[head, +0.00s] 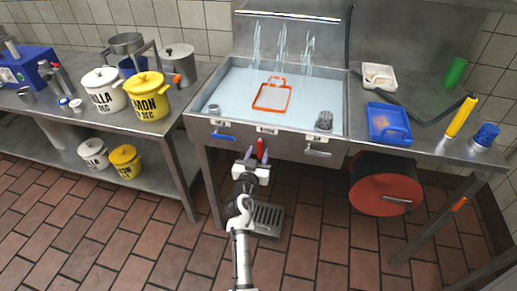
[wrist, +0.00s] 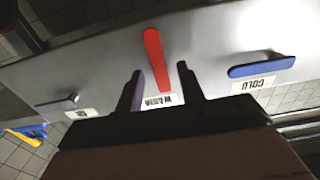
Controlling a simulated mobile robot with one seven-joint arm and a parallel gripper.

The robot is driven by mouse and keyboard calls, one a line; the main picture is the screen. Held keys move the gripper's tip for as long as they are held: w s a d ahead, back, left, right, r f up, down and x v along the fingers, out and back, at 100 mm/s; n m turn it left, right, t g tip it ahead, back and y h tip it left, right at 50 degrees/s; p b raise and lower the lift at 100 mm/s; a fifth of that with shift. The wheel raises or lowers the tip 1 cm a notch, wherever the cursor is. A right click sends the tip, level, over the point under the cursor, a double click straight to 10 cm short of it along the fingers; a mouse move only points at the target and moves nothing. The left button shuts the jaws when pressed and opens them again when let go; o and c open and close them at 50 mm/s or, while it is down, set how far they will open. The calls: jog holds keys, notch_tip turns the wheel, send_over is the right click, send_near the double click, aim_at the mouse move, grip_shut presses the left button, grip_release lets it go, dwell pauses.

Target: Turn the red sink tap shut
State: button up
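The red sink tap (wrist: 155,58) is a long lever on the sink's steel front panel. It stands nearly upright in the wrist view, above a label that seems to read WARM; it also shows small in the head view (head: 260,146). My gripper (wrist: 160,82) is open, with its fingers either side of the lever's lower part. I cannot tell whether either finger touches it. In the head view my gripper (head: 257,155) is at the panel below the sink (head: 345,115). Three streams of water (head: 282,45) fall into the sink, which holds water.
A blue lever (wrist: 262,66) labelled COLD is right of the red one in the wrist view, lying sideways. A grey lever (wrist: 58,104) is at the left. An orange frame (head: 272,95) is in the sink. A red-ended drum (head: 386,192) is under the right counter.

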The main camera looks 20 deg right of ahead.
jog(key=shift+w+d, duration=0.35)
jog(key=shift+w, duration=0.2)
grip_shut()
